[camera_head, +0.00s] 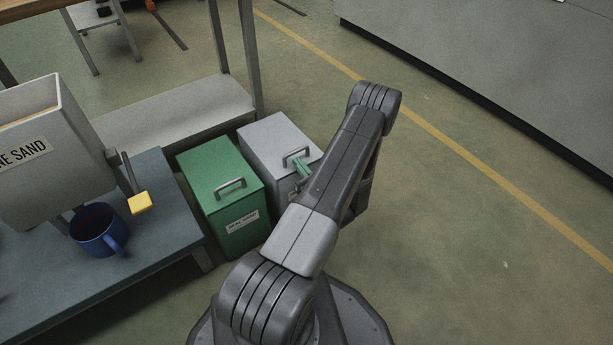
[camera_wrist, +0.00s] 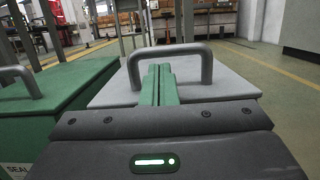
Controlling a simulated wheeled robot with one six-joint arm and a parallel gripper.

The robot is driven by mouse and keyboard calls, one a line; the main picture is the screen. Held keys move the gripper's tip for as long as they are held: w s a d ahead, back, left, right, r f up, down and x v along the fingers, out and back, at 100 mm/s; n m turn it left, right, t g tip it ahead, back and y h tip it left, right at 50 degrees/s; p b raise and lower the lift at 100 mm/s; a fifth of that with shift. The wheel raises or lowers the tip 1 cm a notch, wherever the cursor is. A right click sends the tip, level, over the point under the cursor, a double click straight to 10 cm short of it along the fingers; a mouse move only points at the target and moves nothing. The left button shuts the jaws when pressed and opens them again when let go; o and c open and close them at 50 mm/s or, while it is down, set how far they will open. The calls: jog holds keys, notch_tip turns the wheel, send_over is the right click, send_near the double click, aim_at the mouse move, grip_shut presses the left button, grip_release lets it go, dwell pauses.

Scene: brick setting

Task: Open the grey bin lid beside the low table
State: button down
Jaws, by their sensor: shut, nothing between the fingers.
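The grey bin (camera_head: 262,138) stands right of the green bin, beside the low table (camera_head: 165,240). Its lid lies flat and looks closed; the lid also shows in the wrist view (camera_wrist: 222,82). An arched grey handle (camera_head: 297,151) stands on the lid, and it spans the middle of the wrist view (camera_wrist: 170,51). My gripper (camera_head: 301,166) is at the near side of this handle. In the wrist view its green fingers (camera_wrist: 158,70) are together and empty, their tips seen between the handle's posts, below the bar. I cannot tell whether they touch it. My arm hides part of the bin's front.
The green bin (camera_head: 212,173) with its own handle stands close on the left. The floor (camera_head: 450,220) on the right is clear.

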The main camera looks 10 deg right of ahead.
jog(key=shift+w+r, duration=0.1)
jog(key=shift+w, duration=0.2)
jog(key=shift+r, duration=0.1)
